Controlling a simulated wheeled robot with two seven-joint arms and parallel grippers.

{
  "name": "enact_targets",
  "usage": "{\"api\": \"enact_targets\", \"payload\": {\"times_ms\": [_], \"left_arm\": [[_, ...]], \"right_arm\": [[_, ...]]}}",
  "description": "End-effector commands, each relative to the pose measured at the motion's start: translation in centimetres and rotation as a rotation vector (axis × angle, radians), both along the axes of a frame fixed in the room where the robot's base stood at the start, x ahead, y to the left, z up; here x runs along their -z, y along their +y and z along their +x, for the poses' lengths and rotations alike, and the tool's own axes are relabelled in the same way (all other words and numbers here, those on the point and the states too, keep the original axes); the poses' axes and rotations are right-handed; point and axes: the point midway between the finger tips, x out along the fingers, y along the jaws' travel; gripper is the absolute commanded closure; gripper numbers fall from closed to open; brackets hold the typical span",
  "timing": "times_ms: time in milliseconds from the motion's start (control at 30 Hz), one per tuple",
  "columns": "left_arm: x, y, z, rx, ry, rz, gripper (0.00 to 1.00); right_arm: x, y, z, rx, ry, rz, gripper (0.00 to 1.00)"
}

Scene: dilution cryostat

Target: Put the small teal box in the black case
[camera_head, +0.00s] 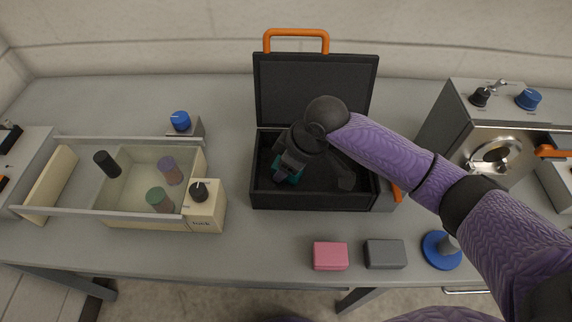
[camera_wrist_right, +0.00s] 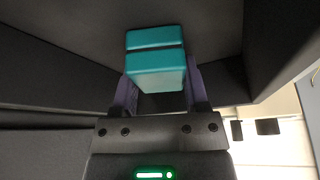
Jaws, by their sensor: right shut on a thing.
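The black case (camera_head: 315,202) stands open in the middle of the table, its lid raised at the back with an orange handle on top. My right gripper (camera_head: 288,174) reaches down into the case, left of its middle. It is shut on the small teal box (camera_wrist_right: 156,62), which sits between its fingers in the right wrist view. In the head view only a little of the teal box (camera_head: 294,178) shows beside the gripper. I cannot tell whether the box touches the case floor. My left gripper is not in view.
A pink box (camera_head: 330,255) and a grey box (camera_head: 385,254) lie in front of the case. A blue round base (camera_head: 441,250) stands to their right. A clear-walled cream bath (camera_head: 208,215) holding several cylinders is at left. A metal-fronted machine (camera_head: 497,118) stands at right.

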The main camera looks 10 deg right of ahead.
Motion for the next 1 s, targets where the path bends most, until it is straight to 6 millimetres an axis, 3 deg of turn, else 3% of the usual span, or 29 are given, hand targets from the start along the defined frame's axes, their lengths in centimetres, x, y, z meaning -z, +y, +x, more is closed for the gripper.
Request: {"api": "enact_targets", "payload": {"times_ms": [133, 167, 300, 333, 567, 667, 1000], "left_arm": [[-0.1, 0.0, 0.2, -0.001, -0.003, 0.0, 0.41], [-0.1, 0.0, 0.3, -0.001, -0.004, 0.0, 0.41], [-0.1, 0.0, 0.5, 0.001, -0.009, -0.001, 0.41], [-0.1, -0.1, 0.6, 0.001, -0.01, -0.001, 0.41], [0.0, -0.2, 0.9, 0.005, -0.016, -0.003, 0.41], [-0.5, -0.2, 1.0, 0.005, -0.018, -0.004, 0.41], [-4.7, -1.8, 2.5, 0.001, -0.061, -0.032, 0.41]], "right_arm": [[0.0, 0.0, 0.0, 0.001, 0.001, -0.001, 1.0], [0.0, 0.0, 0.0, 0.001, 0.001, -0.001, 0.4], [0.0, 0.0, 0.0, 0.001, 0.0, 0.0, 0.1], [0.0, 0.0, 0.0, 0.001, 0.0, 0.0, 0.07], [0.0, 0.0, 0.0, 0.001, 0.0, 0.0, 0.07], [-0.9, -0.2, -0.1, 0.0, -0.001, 0.0, 0.07], [-9.5, -2.9, -2.2, 0.001, -0.004, -0.002, 0.07]]}}
